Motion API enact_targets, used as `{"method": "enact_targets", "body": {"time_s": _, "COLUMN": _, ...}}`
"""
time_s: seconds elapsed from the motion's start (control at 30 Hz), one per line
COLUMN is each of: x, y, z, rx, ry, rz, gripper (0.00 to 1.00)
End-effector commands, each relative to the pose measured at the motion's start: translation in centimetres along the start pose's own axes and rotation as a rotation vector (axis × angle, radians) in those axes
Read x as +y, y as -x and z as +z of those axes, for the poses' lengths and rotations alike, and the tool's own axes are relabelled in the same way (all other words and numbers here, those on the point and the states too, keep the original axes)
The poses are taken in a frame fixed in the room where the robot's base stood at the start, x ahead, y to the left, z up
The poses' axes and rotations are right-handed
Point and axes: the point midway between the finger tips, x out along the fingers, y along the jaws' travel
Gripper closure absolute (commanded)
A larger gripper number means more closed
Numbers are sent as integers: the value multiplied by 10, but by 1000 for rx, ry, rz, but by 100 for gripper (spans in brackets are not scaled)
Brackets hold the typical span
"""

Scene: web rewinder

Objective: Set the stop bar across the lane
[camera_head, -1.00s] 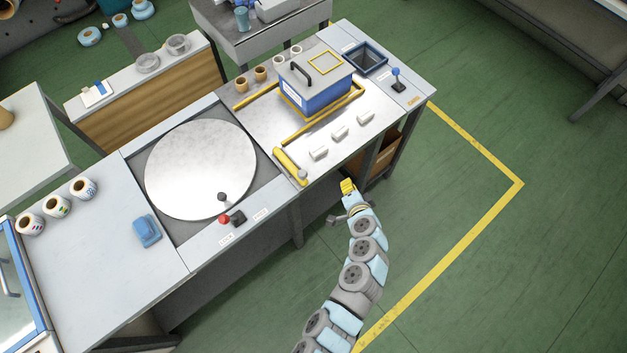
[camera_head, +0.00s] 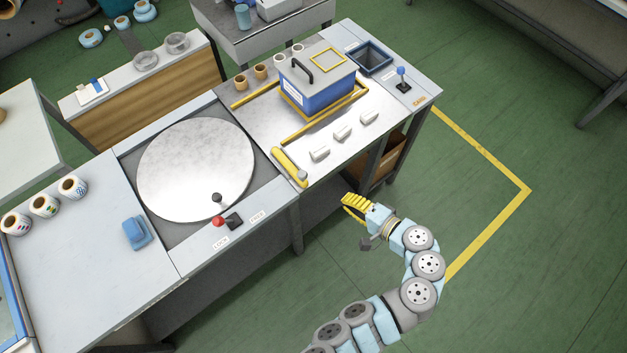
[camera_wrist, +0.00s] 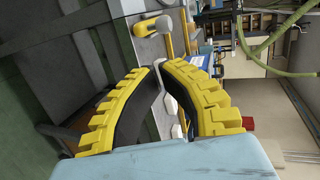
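The stop bar, a short thick yellow bar (camera_head: 287,165), lies at the near left corner of the right-hand worktop, along its left side. A yellow bar with a pale end, which looks like it (camera_wrist: 165,36), shows past the fingertips in the wrist view. The lane appears to be the bare metal strip (camera_head: 325,138) between the yellow rail and several white blocks. My gripper (camera_head: 344,203) is off the front edge, to the right of the bar and apart from it. In the wrist view its ridged yellow fingers (camera_wrist: 160,66) are empty, with a narrow gap between the tips.
A blue box with a grey lid (camera_head: 316,80) stands at the far end of the rails. White blocks (camera_head: 343,132) line the front side. A round metal plate (camera_head: 195,170) and a red-knobbed lever (camera_head: 219,221) are to the left. Open floor (camera_head: 455,170) lies right.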

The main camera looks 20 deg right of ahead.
Motion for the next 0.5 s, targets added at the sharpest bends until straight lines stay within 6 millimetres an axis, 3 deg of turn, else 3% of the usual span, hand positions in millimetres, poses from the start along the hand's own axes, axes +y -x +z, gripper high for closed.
{"method": "enact_targets", "body": {"time_s": 0.5, "x": -2, "y": -2, "z": 2, "rx": -10, "ry": 2, "rz": -6, "gripper": 100}}
